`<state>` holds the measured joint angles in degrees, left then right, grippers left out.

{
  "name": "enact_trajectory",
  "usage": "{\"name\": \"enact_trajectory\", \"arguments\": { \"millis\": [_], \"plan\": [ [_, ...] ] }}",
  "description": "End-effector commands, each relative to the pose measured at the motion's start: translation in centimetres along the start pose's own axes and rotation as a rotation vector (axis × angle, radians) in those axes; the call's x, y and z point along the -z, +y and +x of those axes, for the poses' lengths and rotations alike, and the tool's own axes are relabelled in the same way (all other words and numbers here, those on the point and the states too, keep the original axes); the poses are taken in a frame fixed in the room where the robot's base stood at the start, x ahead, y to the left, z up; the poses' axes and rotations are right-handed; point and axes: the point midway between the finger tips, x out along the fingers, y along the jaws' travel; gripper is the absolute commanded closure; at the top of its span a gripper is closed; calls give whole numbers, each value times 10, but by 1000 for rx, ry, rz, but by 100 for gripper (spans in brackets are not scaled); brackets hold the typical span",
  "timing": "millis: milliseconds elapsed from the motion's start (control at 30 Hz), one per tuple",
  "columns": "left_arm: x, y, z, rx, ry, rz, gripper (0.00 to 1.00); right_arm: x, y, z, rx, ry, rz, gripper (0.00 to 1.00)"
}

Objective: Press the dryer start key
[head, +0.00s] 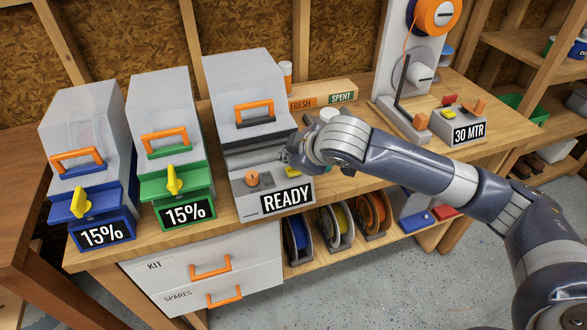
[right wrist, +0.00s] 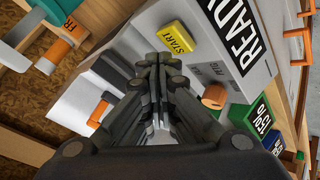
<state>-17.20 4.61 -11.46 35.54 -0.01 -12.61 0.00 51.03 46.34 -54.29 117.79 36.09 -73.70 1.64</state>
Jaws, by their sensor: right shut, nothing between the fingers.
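The dryer (head: 248,95) is a grey box with an orange handle and a "READY" sign (head: 287,199) on its sloped front panel. The yellow start key (head: 291,171) is on this panel, right of an orange knob (head: 252,179). In the right wrist view the key (right wrist: 175,37), marked "START", shows in full near the fingertips. My right gripper (head: 286,155) is shut and empty, just above and behind the key in the head view. In the right wrist view its fingertips (right wrist: 152,62) appear beside the key, with a gap between them. My left gripper is not in view.
Blue (head: 84,140) and green (head: 166,130) units with "15%" signs stand left of the dryer. A spool stand (head: 390,60) and a "30 MTR" box (head: 458,125) are at the right. Spools (head: 335,226) sit on the shelf below. Some bench top right of the dryer is clear.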

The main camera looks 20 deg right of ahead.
Motion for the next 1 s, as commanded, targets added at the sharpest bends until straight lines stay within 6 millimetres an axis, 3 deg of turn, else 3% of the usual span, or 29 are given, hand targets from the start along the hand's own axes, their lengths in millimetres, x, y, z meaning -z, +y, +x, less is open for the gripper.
{"name": "enact_trajectory", "arguments": {
  "millis": [1000],
  "plan": [
    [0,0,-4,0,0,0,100,-5,-5,6,0,0,0,100]
  ]
}}
